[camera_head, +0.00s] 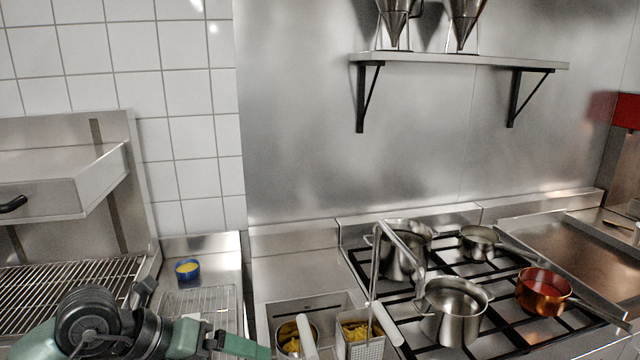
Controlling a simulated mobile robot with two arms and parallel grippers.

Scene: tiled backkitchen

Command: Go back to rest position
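My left arm comes in at the bottom left, with dark green and black parts. Its end, which looks like my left gripper (245,346), is low in the picture over the front of the counter, left of the fryer baskets. The fingers are not clear enough to tell open from shut, and I see nothing held in them. My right arm and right gripper are not in view.
A blue bowl (187,269) with yellow contents sits on the counter. Fryer baskets (360,343) hold yellow food. Steel pots (454,308) and a copper pan (543,290) stand on the stove. A wall shelf (460,60) is above; a grill rack (70,290) is left.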

